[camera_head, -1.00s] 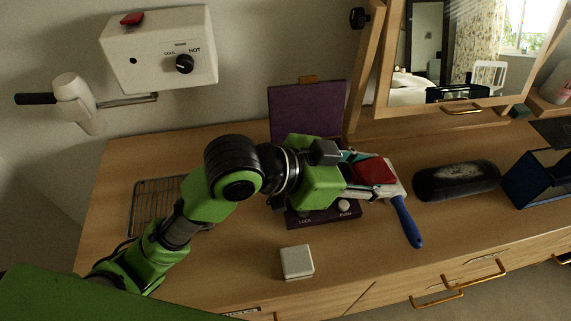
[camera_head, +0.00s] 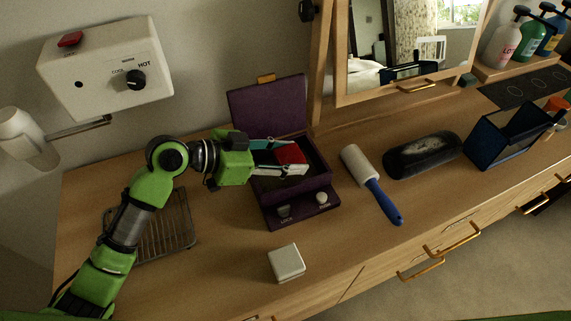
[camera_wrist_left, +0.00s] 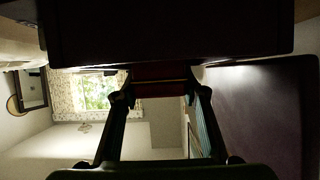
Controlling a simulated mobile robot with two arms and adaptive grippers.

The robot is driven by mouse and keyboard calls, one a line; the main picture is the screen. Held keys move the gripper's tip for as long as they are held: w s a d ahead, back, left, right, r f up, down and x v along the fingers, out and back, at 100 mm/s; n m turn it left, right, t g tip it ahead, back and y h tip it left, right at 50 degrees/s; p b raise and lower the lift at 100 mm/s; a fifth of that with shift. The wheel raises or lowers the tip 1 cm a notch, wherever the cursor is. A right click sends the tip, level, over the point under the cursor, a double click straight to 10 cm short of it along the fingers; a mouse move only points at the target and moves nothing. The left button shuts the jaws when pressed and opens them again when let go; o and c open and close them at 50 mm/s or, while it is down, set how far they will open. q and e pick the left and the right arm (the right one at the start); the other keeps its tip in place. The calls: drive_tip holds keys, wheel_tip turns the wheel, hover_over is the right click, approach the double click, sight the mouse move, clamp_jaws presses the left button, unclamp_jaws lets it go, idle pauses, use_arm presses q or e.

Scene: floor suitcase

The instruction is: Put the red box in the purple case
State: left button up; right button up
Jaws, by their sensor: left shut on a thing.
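The purple case (camera_head: 322,186) stands open on the wooden dresser, its lid (camera_head: 268,105) raised at the back. Its front panel carries two knobs marked LOCK and PUSH. My left gripper (camera_head: 291,157) is shut on the red box (camera_head: 291,154) and holds it over the case's opening. The red box also shows between the fingers in the left wrist view (camera_wrist_left: 160,72), with a dark purple surface, likely the lid, at the right. I cannot tell how far the box is above the case floor. My right gripper is not in view.
A lint roller (camera_head: 373,186) with a blue handle lies right of the case, then a dark glasses case (camera_head: 423,155) and an open blue box (camera_head: 508,140). A white square box (camera_head: 287,262) sits in front. A wire rack (camera_head: 165,228) lies under my left arm. A mirror stands behind.

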use_arm(q)
drive_tip(key=shift+w+a+f, duration=0.2)
drive_tip(key=shift+f, duration=0.1)
drive_tip(key=f, duration=0.1)
drive_tip(key=f+p, duration=0.1)
drive_tip(key=f, duration=0.1)
drive_tip(key=shift+w+a+f, duration=0.15)
drive_tip(key=shift+a+f, duration=0.05)
drive_tip(key=shift+f, duration=0.05)
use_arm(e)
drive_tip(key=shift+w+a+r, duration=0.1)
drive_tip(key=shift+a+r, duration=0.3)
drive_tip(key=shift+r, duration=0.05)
use_arm(q)
drive_tip(key=shift+f, duration=0.1)
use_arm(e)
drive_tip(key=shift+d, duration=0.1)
use_arm(q)
drive_tip(key=shift+f+b, duration=0.15)
drive_tip(key=shift+b, duration=0.15)
drive_tip(key=o, duration=0.8)
drive_tip(key=shift+o, duration=0.2)
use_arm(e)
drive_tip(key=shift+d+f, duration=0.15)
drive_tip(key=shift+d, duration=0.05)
